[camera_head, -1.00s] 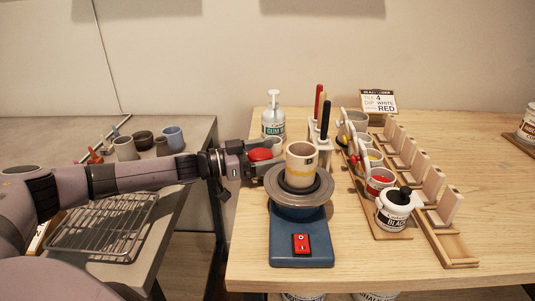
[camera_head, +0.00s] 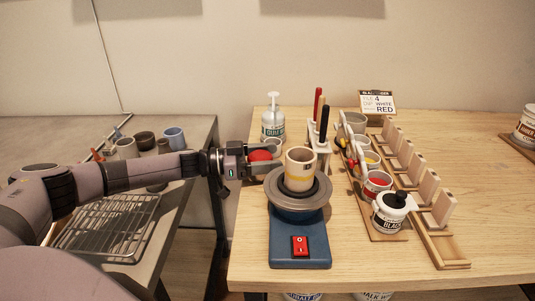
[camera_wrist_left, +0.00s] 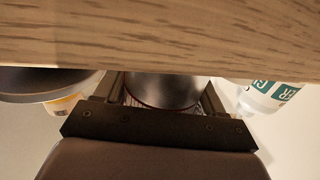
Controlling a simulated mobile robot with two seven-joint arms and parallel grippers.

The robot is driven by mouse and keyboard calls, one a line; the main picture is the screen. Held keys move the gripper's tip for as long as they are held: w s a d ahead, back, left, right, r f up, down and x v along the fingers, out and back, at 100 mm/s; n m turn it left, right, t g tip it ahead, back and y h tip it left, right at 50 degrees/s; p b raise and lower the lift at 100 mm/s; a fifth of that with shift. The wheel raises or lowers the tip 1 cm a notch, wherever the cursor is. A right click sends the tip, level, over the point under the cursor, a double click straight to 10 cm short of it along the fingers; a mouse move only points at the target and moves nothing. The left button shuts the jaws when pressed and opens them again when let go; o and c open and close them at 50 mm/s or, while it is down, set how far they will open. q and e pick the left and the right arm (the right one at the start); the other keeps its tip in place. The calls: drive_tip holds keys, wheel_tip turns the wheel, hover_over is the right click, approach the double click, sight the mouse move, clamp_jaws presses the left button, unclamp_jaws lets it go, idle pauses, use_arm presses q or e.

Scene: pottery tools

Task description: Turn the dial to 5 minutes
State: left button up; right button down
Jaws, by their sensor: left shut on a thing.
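A round red-topped piece (camera_head: 261,155), which looks like the dial, is at the left edge of the wooden table, behind and left of the blue wheel. My left gripper (camera_head: 268,157) reaches in from the left and is shut around it. In the left wrist view, a shiny grey cylinder with a thin red rim (camera_wrist_left: 163,90) sits between the two fingers (camera_wrist_left: 163,98). No numbers or pointer on the dial can be made out. My right gripper is not in view.
A blue wheel (camera_head: 300,225) with a red switch carries a beige cup (camera_head: 299,168) close to my gripper's right. A white pump bottle (camera_head: 273,124) stands behind.

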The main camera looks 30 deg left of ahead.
use_arm(q)
drive_tip(key=o, duration=1)
drive_tip(key=shift+b+v, duration=0.55)
drive_tip(key=shift+v, duration=3.05)
